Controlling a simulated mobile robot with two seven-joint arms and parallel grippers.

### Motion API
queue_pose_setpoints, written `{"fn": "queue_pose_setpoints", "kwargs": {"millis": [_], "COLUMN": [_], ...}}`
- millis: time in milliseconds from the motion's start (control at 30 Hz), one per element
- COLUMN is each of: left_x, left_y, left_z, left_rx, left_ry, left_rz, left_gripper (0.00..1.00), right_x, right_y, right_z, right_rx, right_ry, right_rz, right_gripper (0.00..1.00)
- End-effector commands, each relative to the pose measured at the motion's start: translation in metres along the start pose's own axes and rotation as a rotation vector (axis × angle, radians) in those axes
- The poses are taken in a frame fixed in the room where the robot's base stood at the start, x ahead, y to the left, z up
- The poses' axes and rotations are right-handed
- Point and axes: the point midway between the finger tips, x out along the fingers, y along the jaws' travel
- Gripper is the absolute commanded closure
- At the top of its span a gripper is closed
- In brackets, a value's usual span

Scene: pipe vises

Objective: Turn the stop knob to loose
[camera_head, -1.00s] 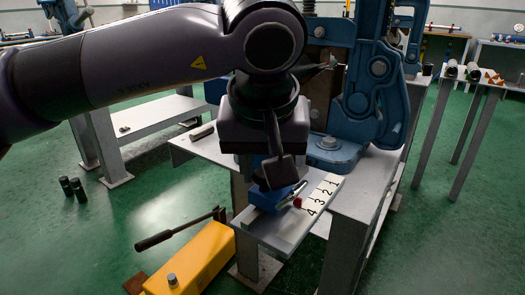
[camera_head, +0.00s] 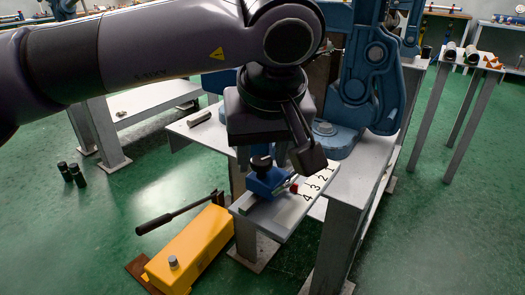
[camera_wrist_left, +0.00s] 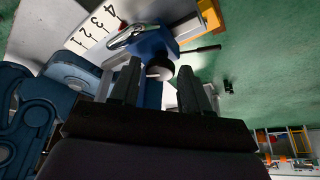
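The stop is a blue block (camera_head: 268,183) on a pale plate with numbers 1 to 4, close to the 4, with a red tip (camera_head: 294,188). Its black round knob (camera_head: 261,162) stands on top. My left gripper (camera_head: 300,166) is above the plate, just right of the knob in the head view; only part of its fingers shows. In the left wrist view the gripper (camera_wrist_left: 160,78) is open and empty. The knob (camera_wrist_left: 160,69) appears between the fingertips and beyond them; I see no contact. The blue block (camera_wrist_left: 152,40) is behind it. My right gripper is not in view.
A large blue vise (camera_head: 370,75) stands on the bench just behind and right of the plate. A yellow pump (camera_head: 190,250) with a black handle is on the green floor at lower left. Another table with pipes (camera_head: 470,58) is at right. The air left of the plate is clear.

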Motion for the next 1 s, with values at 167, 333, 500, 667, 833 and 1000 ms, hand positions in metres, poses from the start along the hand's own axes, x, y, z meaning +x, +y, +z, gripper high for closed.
{"fn": "queue_pose_setpoints", "kwargs": {"millis": [167, 333, 500, 667, 833, 1000], "left_x": [0.0, -0.002, -0.023, -0.05, -0.068, -0.072], "left_y": [0.0, 0.0, 0.0, 0.0, 0.0, 0.0], "left_z": [0.0, 0.0, -0.001, -0.001, -0.001, 0.0], "left_rx": [0.0, 0.001, 0.001, 0.001, 0.001, 0.001], "left_ry": [0.0, 0.0, 0.002, 0.002, 0.001, 0.0], "left_rz": [0.0, 0.0, 0.002, 0.001, 0.0, 0.0], "left_gripper": [0.39, 0.39, 0.39, 0.39, 0.39, 0.39], "right_x": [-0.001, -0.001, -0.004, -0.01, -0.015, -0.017], "right_y": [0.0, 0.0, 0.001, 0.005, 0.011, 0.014], "right_z": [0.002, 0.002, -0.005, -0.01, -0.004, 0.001], "right_rx": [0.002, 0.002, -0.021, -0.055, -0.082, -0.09], "right_ry": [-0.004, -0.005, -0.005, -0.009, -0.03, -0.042], "right_rz": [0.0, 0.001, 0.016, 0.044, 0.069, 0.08], "right_gripper": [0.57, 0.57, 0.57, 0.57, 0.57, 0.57]}}
